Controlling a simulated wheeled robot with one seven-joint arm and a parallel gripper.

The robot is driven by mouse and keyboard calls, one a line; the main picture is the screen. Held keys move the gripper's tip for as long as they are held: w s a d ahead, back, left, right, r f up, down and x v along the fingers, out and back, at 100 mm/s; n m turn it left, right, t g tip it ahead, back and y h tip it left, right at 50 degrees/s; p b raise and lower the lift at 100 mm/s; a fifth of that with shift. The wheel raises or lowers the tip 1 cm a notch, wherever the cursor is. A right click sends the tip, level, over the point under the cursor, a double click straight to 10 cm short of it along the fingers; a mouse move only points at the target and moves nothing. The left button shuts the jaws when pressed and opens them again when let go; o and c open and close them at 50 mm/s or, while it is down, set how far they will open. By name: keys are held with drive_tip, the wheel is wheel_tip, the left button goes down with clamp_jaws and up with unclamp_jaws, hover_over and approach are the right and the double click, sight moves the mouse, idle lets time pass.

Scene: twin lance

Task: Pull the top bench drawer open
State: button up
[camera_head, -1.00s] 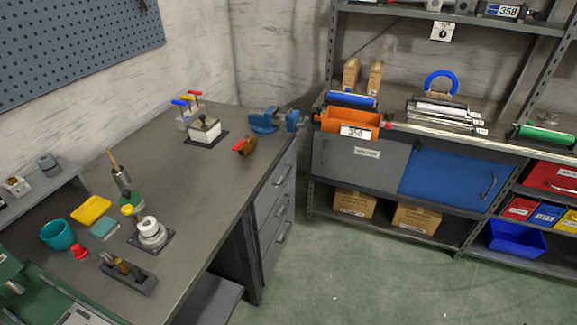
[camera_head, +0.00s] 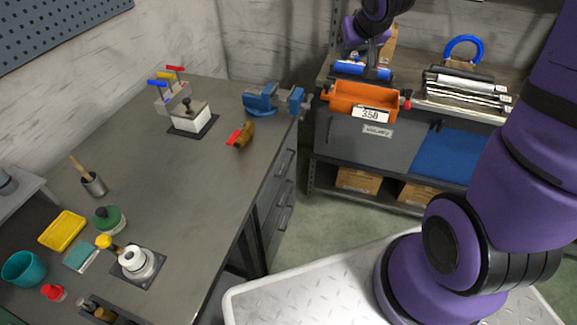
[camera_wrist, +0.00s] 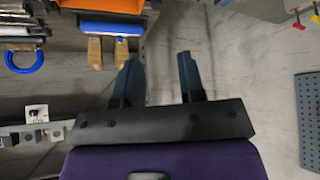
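The workbench (camera_head: 190,190) has a stack of grey drawers at its right end. The top bench drawer (camera_head: 273,187) is the uppermost, just under the worktop, with a bar handle (camera_head: 286,163); it looks shut. My gripper (camera_wrist: 158,78) shows in the wrist view with its two blue-grey fingers spread apart and nothing between them. In the head view my purple arm rises at the right and its far end comes down at the top, in front of the shelf and away from the drawers. The fingertips cannot be made out there.
A blue vise (camera_head: 262,99) sits on the bench corner above the drawers. Green floor (camera_head: 315,225) lies between. The wrist view shows shelf items upside down.

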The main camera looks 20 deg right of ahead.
drive_tip(key=w+f+y, duration=0.2)
drive_tip(key=w+f, duration=0.4)
drive_tip(key=f, duration=0.6)
drive_tip(key=m+t+y, duration=0.7)
drive_tip(key=m, duration=0.3)
approach(289, 164)
drive_tip(key=x, duration=1)
drive_tip(key=shift+s+f, duration=0.1)
drive_tip(key=shift+f, duration=0.2)
drive_tip(key=shift+c, duration=0.5)
clamp_jaws()
